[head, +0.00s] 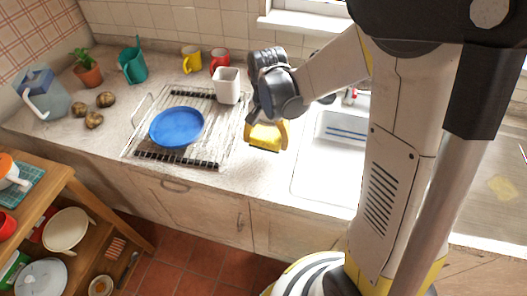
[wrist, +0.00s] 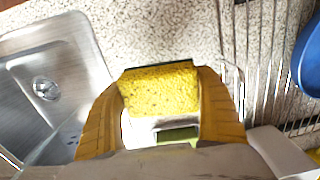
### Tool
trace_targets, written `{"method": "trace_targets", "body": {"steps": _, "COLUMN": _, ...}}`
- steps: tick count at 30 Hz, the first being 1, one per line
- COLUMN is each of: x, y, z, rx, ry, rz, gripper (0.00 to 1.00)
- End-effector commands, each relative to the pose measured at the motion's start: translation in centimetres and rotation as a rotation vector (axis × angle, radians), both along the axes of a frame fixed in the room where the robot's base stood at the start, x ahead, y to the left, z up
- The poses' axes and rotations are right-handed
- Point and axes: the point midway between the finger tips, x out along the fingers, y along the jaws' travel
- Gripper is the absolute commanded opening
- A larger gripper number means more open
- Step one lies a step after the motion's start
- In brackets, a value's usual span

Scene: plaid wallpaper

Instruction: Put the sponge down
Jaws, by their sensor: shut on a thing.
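The yellow sponge (head: 265,137) is held between the yellow fingers of my gripper (head: 267,132), over the counter strip between the dish rack and the sink. In the wrist view the sponge (wrist: 160,90) sits between the two fingers of my gripper (wrist: 160,100), with a dark edge along its far side. Speckled counter (wrist: 150,30) shows beyond it. I cannot tell how far the sponge is above the counter, or whether it touches it.
The wire dish rack (head: 228,145) with a blue plate (head: 177,127) and a white cup (head: 227,86) stands left of my gripper. A yellow mug (head: 191,59) and a red mug (head: 219,61) stand at the back wall.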

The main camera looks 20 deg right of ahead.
Motion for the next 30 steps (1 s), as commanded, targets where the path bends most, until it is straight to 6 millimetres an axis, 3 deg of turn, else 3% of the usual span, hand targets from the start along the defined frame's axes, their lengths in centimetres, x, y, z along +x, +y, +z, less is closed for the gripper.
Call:
{"method": "trace_targets", "body": {"steps": 5, "x": 0.5, "y": 0.7, "z": -0.9, "rx": 0.0, "ry": 0.0, "rz": -0.001, "gripper": 0.42}}
{"method": "trace_targets", "body": {"steps": 12, "x": 0.5, "y": 0.7, "z": -4.2, "rx": 0.0, "ry": 0.0, "rz": -0.001, "gripper": 0.42}}
{"method": "trace_targets", "body": {"steps": 27, "x": 0.4, "y": 0.7, "z": -4.9, "rx": 0.0, "ry": 0.0, "rz": -0.001, "gripper": 0.42}}
{"method": "trace_targets", "body": {"steps": 28, "x": 0.4, "y": 0.7, "z": -4.9, "rx": 0.0, "ry": 0.0, "rz": -0.001, "gripper": 0.83}}
{"method": "trace_targets", "body": {"steps": 30, "x": 0.4, "y": 0.7, "z": -4.8, "rx": 0.0, "ry": 0.0, "rz": -0.001, "gripper": 1.0}}
